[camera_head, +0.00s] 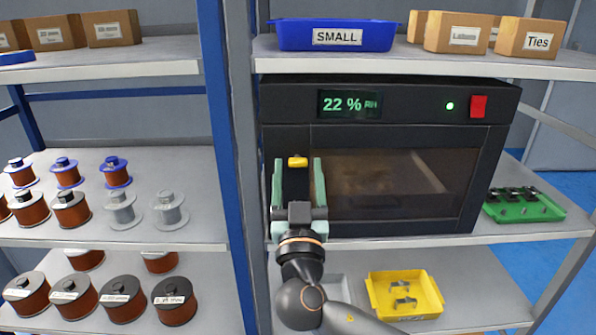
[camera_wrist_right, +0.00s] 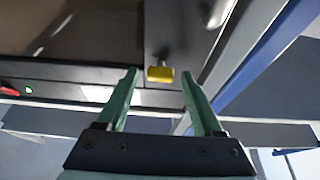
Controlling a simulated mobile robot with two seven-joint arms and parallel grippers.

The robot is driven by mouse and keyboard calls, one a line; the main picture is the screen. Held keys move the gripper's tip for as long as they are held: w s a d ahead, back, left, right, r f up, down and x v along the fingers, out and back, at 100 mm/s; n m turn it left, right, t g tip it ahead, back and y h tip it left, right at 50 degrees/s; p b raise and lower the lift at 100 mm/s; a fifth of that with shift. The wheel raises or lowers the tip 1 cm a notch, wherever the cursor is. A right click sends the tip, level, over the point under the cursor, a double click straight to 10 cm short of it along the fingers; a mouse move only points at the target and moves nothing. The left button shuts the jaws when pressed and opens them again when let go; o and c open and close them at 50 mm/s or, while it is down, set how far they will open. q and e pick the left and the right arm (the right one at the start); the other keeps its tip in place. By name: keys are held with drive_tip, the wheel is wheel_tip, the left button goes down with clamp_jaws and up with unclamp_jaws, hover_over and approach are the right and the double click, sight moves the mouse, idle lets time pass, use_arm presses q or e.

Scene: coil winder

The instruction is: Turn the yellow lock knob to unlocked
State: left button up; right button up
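The yellow lock knob (camera_head: 297,161) sits on the left front of the black cabinet (camera_head: 390,230), beside its windowed door (camera_head: 392,182). In the right wrist view the knob (camera_wrist_right: 160,74) lies between and just beyond the fingertips, with space on both sides. My right gripper (camera_head: 297,163) is open, with green fingers on either side of the knob; in the wrist view the gripper (camera_wrist_right: 160,78) holds nothing. Whether its tips reach the knob's depth is hard to tell. My left gripper is not in view.
A blue rack post (camera_head: 224,150) stands close left of the cabinet. Above is a shelf with a blue SMALL bin (camera_head: 335,35). A green tray (camera_head: 523,206) sits right of the cabinet, and a yellow tray (camera_head: 404,294) below. Wire spools (camera_head: 115,172) fill the left shelves.

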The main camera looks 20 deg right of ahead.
clamp_jaws()
idle(0.3)
